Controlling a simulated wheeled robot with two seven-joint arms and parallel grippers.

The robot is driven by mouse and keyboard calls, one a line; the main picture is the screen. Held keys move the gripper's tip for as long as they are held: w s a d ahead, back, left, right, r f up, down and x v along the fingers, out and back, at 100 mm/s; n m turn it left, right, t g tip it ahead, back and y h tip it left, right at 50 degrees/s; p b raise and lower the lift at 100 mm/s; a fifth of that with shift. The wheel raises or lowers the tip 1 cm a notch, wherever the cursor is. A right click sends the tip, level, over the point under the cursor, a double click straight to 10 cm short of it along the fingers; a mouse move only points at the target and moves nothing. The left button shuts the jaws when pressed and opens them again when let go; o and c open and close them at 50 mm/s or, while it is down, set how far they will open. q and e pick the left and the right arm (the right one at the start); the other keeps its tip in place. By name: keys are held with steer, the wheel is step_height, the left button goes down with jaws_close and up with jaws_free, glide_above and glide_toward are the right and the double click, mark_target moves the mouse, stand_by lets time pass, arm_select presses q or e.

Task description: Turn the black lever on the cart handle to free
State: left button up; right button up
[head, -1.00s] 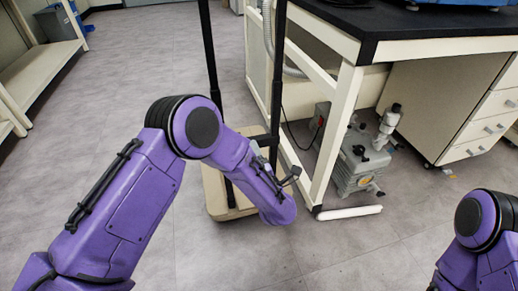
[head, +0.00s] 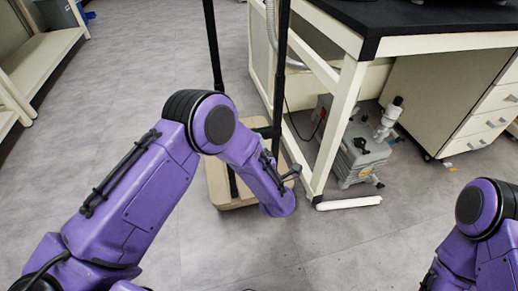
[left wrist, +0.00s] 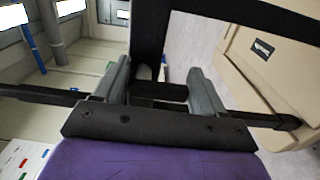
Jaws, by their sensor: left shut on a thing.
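The cart has two black upright posts (head: 217,60) and a beige base (head: 217,195) in the head view, standing left of the workbench. My left arm reaches across in front of it, and its gripper is hard to make out there. In the left wrist view, dark cart frame bars (left wrist: 250,14) cross the top. The two grey fingers of my left gripper (left wrist: 162,90) are on either side of a small black piece, likely the black lever (left wrist: 160,93), and are shut on it. The lever's exact angle is unclear. My right gripper is out of view.
A workbench with a black top (head: 420,25) and cream legs stands right of the cart. A grey pump (head: 355,160) sits beneath it, beside a drawer cabinet (head: 460,100). Shelves (head: 40,60) stand at the far left. The floor left of the cart is clear.

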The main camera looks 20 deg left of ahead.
arm_select(q)
steer(key=o, duration=1)
steer(key=shift+d, duration=0.1)
steer(key=shift+c, duration=0.2)
steer(key=p+v, duration=0.2)
steer(key=v, duration=0.8)
steer(key=shift+s+d+p, duration=0.2)
steer(key=shift+p, duration=0.2)
